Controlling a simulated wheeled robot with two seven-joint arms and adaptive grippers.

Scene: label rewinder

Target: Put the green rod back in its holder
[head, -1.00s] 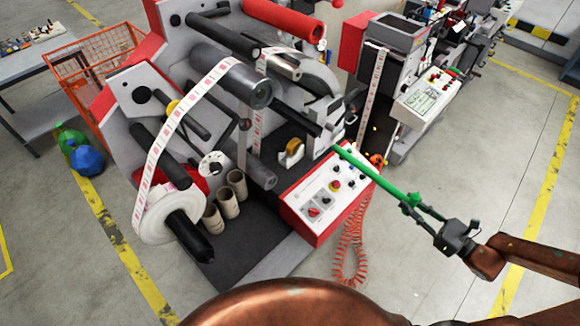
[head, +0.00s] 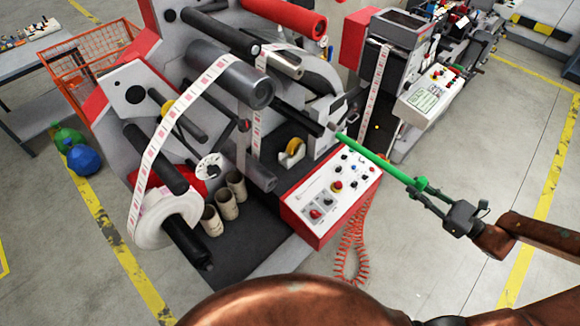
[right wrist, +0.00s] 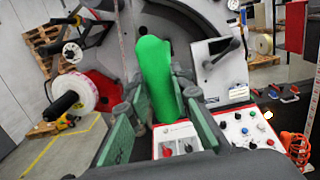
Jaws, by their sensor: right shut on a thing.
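The green rod (head: 375,158) slants above the red-and-white control box of the rewinder, its far end up and to the left. My right gripper (head: 421,191) is shut on its near end, right of the machine. In the head view the far end shows right beside the end of a black bar (head: 300,112); I cannot tell whether they touch. In the right wrist view the green rod (right wrist: 155,75) points away between the fingers of my right gripper (right wrist: 163,108). I cannot make out for certain which part is the holder. My left gripper is out of view.
The control box (head: 330,195) with knobs and buttons lies below the rod. A red coiled hose (head: 352,245) hangs beside it. A label roll (head: 160,218) and cardboard cores (head: 218,208) are at the left. Open floor (head: 500,160) lies to the right.

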